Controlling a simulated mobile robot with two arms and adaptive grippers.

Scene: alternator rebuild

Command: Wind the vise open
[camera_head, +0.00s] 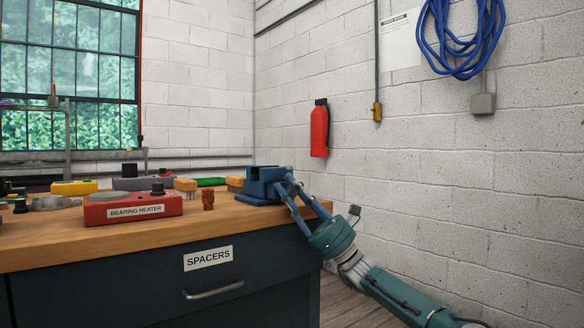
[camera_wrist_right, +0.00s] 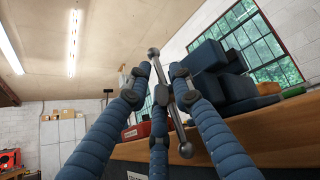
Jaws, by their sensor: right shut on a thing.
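The blue vise (camera_head: 262,180) sits on the right end of the wooden workbench. In the right wrist view the vise body (camera_wrist_right: 212,58) is a dark blue block at upper right. Its handle (camera_wrist_right: 186,149) is a grey bar with a ball at each end, tilted from upper left to lower right. My right gripper (camera_head: 288,178) reaches up to the vise from the lower right. In the wrist view its blue fingers (camera_wrist_right: 161,80) are closed around the handle bar. The jaw gap is hard to see. My left gripper is out of view.
A red bearing heater (camera_head: 128,207) and a small brown-red part (camera_head: 208,200) stand left of the vise on the workbench (camera_head: 190,222). Brushes and a yellow box (camera_head: 74,187) lie behind. A block wall (camera_head: 440,190) with a fire extinguisher (camera_head: 319,130) rises to the right.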

